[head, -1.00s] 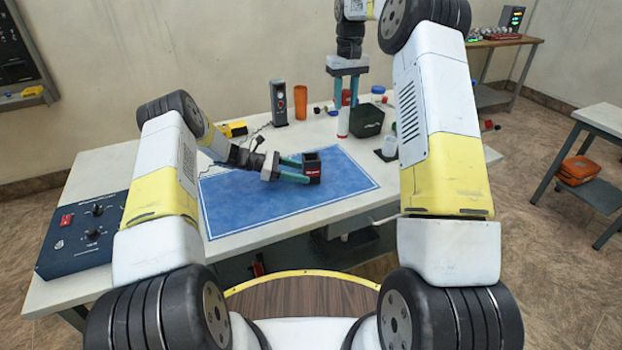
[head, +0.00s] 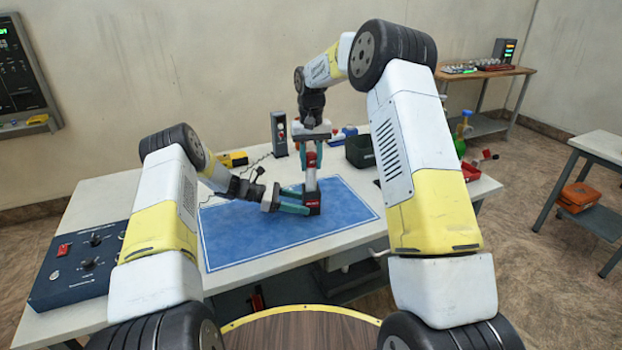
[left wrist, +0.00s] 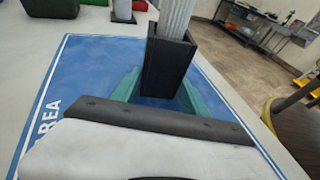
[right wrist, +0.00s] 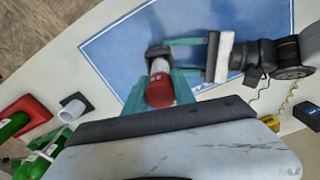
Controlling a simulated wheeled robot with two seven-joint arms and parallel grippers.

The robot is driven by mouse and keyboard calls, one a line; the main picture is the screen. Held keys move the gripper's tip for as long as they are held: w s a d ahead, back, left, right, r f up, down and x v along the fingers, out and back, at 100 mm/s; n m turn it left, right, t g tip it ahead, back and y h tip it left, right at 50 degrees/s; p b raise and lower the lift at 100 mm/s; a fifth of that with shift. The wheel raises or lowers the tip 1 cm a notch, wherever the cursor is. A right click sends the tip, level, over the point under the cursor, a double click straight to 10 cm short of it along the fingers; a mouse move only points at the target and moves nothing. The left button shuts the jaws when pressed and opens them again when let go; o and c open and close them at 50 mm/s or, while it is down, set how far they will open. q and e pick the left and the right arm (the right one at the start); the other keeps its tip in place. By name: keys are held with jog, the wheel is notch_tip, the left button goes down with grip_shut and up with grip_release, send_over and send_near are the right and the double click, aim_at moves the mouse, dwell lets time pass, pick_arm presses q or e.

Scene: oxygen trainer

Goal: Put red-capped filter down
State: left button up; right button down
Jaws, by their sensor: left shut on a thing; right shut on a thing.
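The red-capped filter (head: 310,184) is upright in my right gripper (head: 311,158). Its red cap is up between the fingers, and it also shows in the right wrist view (right wrist: 160,88). My left gripper (head: 303,202) is shut on a black square holder (head: 313,203) with a red label, above the blue mat (head: 250,235). The left wrist view shows the grey-white ribbed filter body (left wrist: 173,20) at the holder's open top (left wrist: 168,65). Its lower end is hidden by the holder wall, seemingly inside it; how deep I cannot tell.
A dark green bin (head: 360,151) stands behind on the white table. A black device (head: 279,134) and a yellow tool (head: 233,159) stand at the back left. A dark blue control box (head: 80,255) is at the left end. Most of the mat is free.

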notch_tip(320, 180, down, 6)
jog(key=shift+r, duration=0.15)
jog(key=c, duration=1)
grip_release()
jog(key=shift+c, duration=0.2)
notch_tip(320, 180, up, 12)
jog(key=shift+r, duration=0.1)
notch_tip(320, 180, up, 9)
jog(key=t, duration=0.1)
send_over(311, 177)
jog(key=s+d, duration=0.4)
jog(key=s, duration=0.1)
jog(key=s+d+r+t+y, duration=0.1)
jog(key=s+d+r, duration=0.15)
jog(key=s, duration=0.25)
jog(key=s+d+r+t, duration=0.1)
jog(key=s+d+r, duration=0.15)
jog(key=s, duration=0.35)
jog(key=s+d+f+t, duration=0.1)
jog(key=s, duration=0.9)
jog(key=s+d+f+m+t+y, duration=0.1)
jog(key=s+d+f+t, duration=0.1)
jog(key=s, duration=0.7)
jog(key=shift+s, duration=0.4)
